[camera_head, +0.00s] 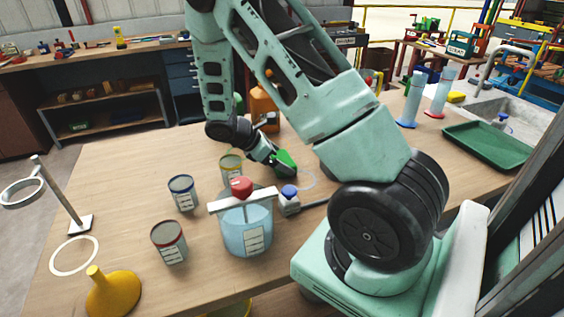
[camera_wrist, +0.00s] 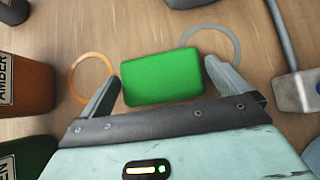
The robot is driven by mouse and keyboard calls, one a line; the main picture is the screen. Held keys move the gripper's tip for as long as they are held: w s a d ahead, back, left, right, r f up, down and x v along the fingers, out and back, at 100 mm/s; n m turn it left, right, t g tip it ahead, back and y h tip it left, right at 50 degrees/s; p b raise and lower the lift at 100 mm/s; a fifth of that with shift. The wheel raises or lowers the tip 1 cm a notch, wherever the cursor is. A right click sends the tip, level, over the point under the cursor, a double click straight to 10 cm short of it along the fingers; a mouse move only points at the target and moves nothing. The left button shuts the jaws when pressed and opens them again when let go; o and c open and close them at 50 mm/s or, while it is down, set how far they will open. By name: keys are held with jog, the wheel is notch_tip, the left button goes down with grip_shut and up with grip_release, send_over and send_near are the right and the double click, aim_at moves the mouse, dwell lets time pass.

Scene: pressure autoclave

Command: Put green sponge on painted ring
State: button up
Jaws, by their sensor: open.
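The green sponge (camera_wrist: 162,78) lies between the two fingertips of my gripper (camera_wrist: 163,72) in the wrist view. The fingers are open, one on each side of it, with the left tip very close to its edge; I cannot tell if it touches. In the head view the sponge (camera_head: 285,160) shows at the end of my arm, with my gripper (camera_head: 270,157) partly hiding it. An orange painted ring (camera_wrist: 71,82) is left of the sponge in the wrist view. A pale grey painted ring (camera_wrist: 239,46) is to its upper right. Another white ring (camera_head: 53,265) is at the table's left.
An autoclave-like blue vessel with a red knob (camera_head: 247,232), several paint cans and a yellow funnel (camera_head: 112,294) stand on the near table. An orange bottle (camera_head: 263,105) stands behind my gripper. A blue-capped block (camera_head: 290,203) is close to its right. The table's left side has free room.

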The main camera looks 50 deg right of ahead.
jog(key=shift+x, duration=0.8)
jog(key=c, duration=0.8)
jog(key=shift+o, duration=0.2)
jog(key=shift+r, duration=0.15)
